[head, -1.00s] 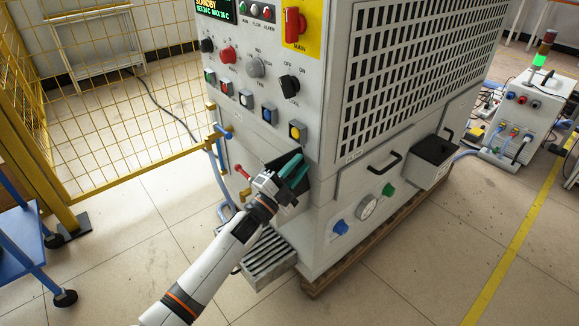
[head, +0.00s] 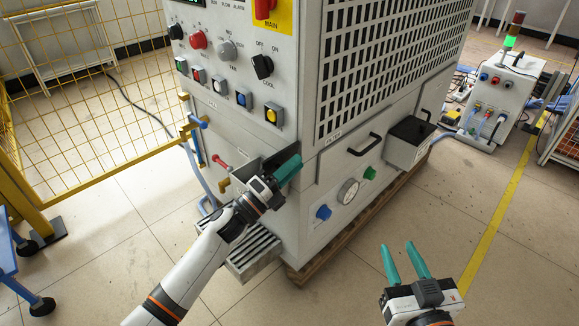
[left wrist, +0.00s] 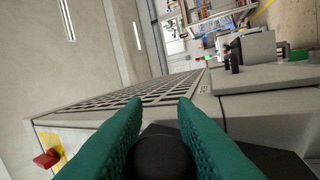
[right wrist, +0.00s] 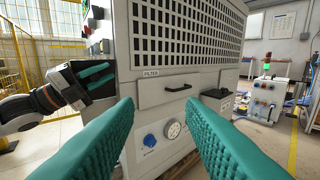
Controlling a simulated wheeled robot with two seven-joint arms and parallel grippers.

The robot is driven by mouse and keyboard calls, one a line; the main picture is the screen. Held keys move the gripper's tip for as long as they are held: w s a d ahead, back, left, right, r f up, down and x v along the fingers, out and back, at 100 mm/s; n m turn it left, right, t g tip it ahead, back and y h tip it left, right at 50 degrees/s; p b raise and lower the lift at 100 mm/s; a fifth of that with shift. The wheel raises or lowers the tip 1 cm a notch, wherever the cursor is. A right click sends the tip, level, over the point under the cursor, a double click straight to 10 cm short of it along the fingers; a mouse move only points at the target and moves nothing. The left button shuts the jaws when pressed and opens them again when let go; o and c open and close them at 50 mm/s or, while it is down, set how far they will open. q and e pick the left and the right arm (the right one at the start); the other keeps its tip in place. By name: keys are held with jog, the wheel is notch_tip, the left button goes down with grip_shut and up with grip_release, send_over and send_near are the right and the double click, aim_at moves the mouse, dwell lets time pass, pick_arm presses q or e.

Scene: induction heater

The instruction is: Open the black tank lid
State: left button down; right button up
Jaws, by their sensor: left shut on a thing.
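My left gripper (head: 288,169) is at the front lower corner of the grey machine, beside a tilted dark panel (head: 270,158). In the left wrist view its teal fingers are shut on a rounded black knob (left wrist: 160,158) above a black surface (left wrist: 255,150). Whether this surface is the tank lid I cannot tell. Another black lid (head: 412,128) lies flat on a grey box (head: 403,153) on the machine's right side; it also shows in the right wrist view (right wrist: 216,93). My right gripper (head: 405,262) is open and empty, apart from the machine.
The grey machine carries a filter handle (head: 364,145), a gauge (head: 348,192), and blue and green knobs. A ribbed step (head: 253,252) lies below my left arm. A yellow mesh fence (head: 90,100) stands at left. The floor at front right is clear.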

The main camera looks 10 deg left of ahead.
pick_arm(q)
jog(key=shift+f, duration=0.1)
jog(key=c, duration=1.2)
grip_release()
pick_arm(e)
jog(key=shift+r, duration=0.1)
pick_arm(q)
jog(key=shift+s, duration=0.1)
jog(key=shift+s+a+f, duration=0.1)
jog(key=shift+s+a, duration=0.1)
jog(key=shift+a, duration=0.05)
jog(key=p+v, duration=0.1)
jog(key=v, duration=1)
jog(key=shift+a, duration=0.15)
pick_arm(e)
jog(key=f+g, duration=0.1)
jog(key=s+f+g, duration=0.1)
jog(key=f, duration=0.1)
jog(key=d+f+g+h, duration=0.1)
jog(key=shift+s+f, duration=0.2)
jog(key=shift+f, duration=0.2)
pick_arm(q)
jog(key=shift+c, duration=0.3)
